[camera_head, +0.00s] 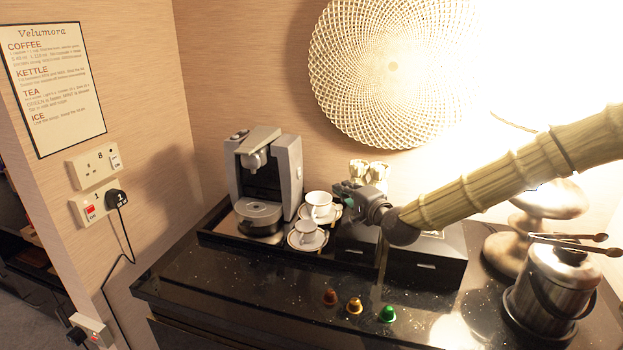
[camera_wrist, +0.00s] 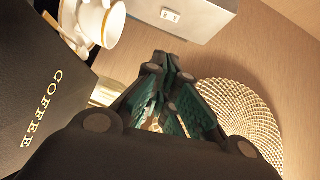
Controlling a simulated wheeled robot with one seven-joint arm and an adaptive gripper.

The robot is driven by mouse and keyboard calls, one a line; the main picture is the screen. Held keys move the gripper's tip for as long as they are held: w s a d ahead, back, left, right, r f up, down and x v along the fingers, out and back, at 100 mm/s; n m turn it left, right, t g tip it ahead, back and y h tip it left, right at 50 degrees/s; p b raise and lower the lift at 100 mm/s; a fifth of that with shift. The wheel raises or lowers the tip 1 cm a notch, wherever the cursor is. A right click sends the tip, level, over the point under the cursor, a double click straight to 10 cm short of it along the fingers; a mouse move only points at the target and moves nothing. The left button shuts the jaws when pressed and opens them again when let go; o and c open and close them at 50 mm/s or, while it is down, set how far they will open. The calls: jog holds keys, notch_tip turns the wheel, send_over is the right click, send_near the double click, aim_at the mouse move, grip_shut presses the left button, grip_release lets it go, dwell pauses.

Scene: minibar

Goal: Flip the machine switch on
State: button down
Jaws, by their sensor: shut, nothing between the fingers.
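The coffee machine (camera_head: 290,165), grey and black, stands on a black tray at the back left of the counter. Its grey side panel (camera_wrist: 205,18) fills the top of the wrist view and bears a small white rocker switch (camera_wrist: 170,15). I cannot tell which way the rocker is set. My gripper (camera_head: 343,190) is to the right of the machine, above the cups, and points left towards it. In the wrist view my gripper (camera_wrist: 167,56) is shut and empty. Its fingertips appear apart from the switch, just below it in the picture.
White cups (camera_head: 319,205) with saucers stand beside the machine. A black COFFEE box (camera_wrist: 40,95) is near my gripper. Several capsules (camera_head: 354,306) lie on the counter front. An ice bucket (camera_head: 550,285) stands right. Wall sockets (camera_head: 97,207) are at left.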

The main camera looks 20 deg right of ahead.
aim_at(299, 173)
jog(key=w+a+f+p, duration=0.2)
jog(key=w+a+p, duration=0.2)
jog(key=w, duration=0.9)
jog(key=shift+a+f, duration=0.15)
jog(key=shift+a, duration=0.5)
jog(key=shift+a+f+b, duration=0.2)
jog(key=shift+f+b, duration=0.2)
jog(key=shift+b, duration=0.75)
jog(key=shift+w+r, duration=0.1)
jog(key=shift+r, duration=0.15)
